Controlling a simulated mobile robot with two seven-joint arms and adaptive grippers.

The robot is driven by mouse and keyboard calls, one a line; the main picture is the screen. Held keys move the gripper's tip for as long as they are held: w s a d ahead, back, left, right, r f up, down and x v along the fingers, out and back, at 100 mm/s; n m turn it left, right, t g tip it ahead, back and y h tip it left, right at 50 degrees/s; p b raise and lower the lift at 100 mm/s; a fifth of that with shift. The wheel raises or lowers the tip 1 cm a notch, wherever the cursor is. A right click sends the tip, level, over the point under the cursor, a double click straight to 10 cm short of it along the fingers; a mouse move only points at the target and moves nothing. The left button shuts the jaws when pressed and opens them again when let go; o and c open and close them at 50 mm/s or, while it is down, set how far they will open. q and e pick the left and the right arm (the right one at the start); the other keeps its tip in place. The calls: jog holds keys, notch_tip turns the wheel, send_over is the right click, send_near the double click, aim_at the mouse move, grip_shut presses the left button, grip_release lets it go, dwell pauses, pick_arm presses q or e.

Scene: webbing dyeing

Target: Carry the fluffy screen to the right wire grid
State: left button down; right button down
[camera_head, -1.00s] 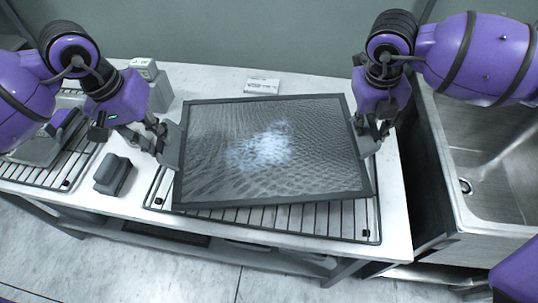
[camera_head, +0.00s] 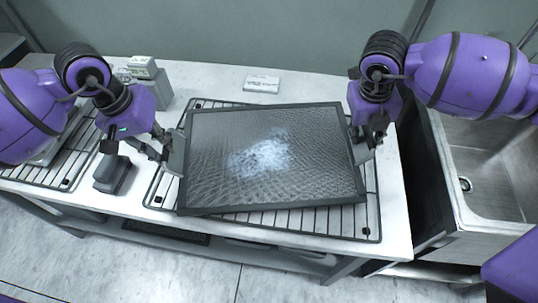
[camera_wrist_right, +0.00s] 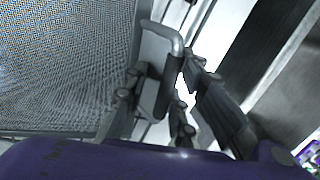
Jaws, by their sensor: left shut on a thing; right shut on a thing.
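The fluffy screen (camera_head: 225,185) is a dark rectangular frame with grey mesh and a pale fluffy patch in the middle. It is over the right wire grid (camera_head: 372,225), whose rods show behind, in front and to the right of it. I cannot tell whether they touch. My left gripper (camera_head: 173,155) is shut on the screen's left edge. My right gripper (camera_head: 360,148) is shut on its right edge. In the right wrist view, the screen's mesh (camera_wrist_right: 60,65) fills the left side, beside the gripper's fingers.
Another wire grid (camera_head: 60,180) lies at the left of the white table (camera_head: 320,85). A grey block (camera_head: 112,175) stands between the grids, near my left gripper. A small white box (camera_head: 262,84) lies behind the screen. A metal sink (camera_head: 490,170) is at the right.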

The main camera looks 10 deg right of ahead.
pick_arm(q)
jog(key=c, duration=2)
grip_release()
jog(key=shift+w+a, duration=0.1)
jog(key=shift+a, duration=0.3)
jog(key=shift+c, duration=0.2)
pick_arm(e)
jog(key=c, duration=1.7)
grip_release()
jog(key=shift+d, duration=0.5)
pick_arm(q)
jog(key=shift+o, duration=1.4)
jog(key=shift+d, duration=0.1)
pick_arm(e)
jog(key=shift+o, duration=1.2)
pick_arm(q)
jog(key=shift+d, duration=0.1)
pick_arm(e)
jog(key=shift+a, duration=0.2)
pick_arm(q)
jog(key=shift+d, duration=0.1)
pick_arm(e)
jog(key=shift+a, duration=0.15)
jog(key=shift+r, duration=0.1)
pick_arm(q)
jog(key=v, duration=1.2)
pick_arm(e)
jog(key=v, duration=1.2)
jog(key=shift+s, duration=0.1)
